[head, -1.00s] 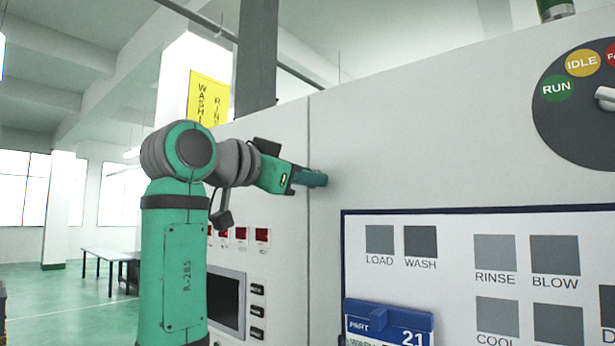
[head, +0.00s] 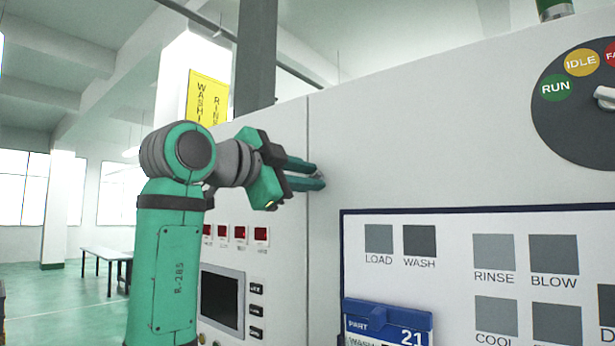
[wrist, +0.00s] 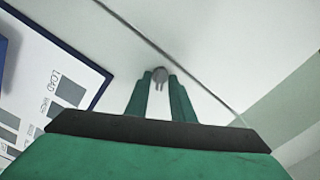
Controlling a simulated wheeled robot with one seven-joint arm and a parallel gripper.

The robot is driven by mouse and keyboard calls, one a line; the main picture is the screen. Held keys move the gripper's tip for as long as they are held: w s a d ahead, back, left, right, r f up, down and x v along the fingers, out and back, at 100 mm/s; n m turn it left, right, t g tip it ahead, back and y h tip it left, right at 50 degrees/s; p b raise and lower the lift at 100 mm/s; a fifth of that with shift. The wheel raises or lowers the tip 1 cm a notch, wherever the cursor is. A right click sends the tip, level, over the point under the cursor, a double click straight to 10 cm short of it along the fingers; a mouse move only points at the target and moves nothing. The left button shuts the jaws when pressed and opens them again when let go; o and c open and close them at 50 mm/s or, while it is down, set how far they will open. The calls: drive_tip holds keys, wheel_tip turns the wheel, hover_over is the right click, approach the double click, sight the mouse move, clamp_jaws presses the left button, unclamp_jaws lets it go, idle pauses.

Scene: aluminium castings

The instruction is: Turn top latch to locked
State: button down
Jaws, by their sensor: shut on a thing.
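The top latch (wrist: 160,75) is a small grey round-headed piece on the white cabinet face, close to the panel seam. In the wrist view it sits between the tips of my gripper (wrist: 160,88), whose two green fingers close on it from both sides. In the head view my gripper (head: 320,177) reaches the cabinet near the seam, with one finger above the other. The latch (head: 318,175) is mostly hidden there by the fingers. I cannot read its locked or unlocked position.
A white board (head: 455,240) with a blue frame is right of and below the latch, with a blue part-number holder (head: 388,322) on it. A dark dial (head: 560,120) is at upper right.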

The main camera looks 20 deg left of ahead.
idle(0.4)
drive_tip(key=c, duration=1.9)
unclamp_jaws()
drive_tip(key=shift+o, duration=0.2)
drive_tip(key=v, duration=1)
drive_tip(key=shift+s, duration=0.4)
drive_tip(key=shift+a, duration=0.15)
